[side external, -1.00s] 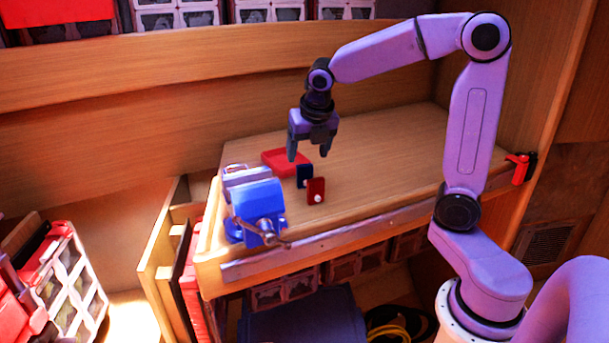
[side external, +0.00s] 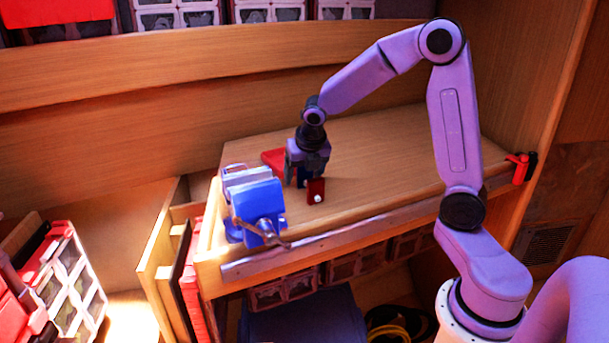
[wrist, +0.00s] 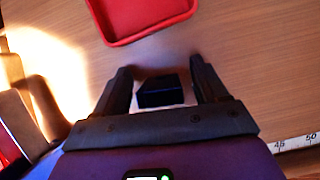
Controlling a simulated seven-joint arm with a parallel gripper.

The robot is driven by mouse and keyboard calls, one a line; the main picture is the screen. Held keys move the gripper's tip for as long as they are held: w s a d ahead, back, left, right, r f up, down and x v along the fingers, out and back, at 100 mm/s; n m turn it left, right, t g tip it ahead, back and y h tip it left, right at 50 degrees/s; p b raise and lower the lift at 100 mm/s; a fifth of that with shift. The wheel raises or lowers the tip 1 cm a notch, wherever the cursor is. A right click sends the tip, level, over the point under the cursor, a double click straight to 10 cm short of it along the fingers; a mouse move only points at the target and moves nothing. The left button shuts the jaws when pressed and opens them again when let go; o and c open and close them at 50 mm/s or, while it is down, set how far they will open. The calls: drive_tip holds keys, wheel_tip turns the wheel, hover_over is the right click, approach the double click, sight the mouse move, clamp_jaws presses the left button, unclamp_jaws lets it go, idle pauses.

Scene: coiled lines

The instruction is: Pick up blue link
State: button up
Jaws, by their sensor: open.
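The blue link, a small dark blue block (side external: 301,176), stands on the wooden workbench in the side view, partly hidden by my gripper. My gripper (side external: 305,180) is down over it, pointing at the bench. In the wrist view a dark block (wrist: 160,91), which looks like the blue link, lies between the two fingers of my open gripper (wrist: 160,68). A gap shows on each side of it. Whether either finger touches it cannot be told.
A red link (side external: 316,191) with a white spot stands just in front of my gripper. A red tray (wrist: 108,37) lies behind. A blue vise (side external: 258,203) sits on the bench's left end. The wooden bench (side external: 390,150) is clear to the right.

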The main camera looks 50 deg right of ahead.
drive_tip(key=c, duration=1.1)
drive_tip(key=shift+r, duration=0.2)
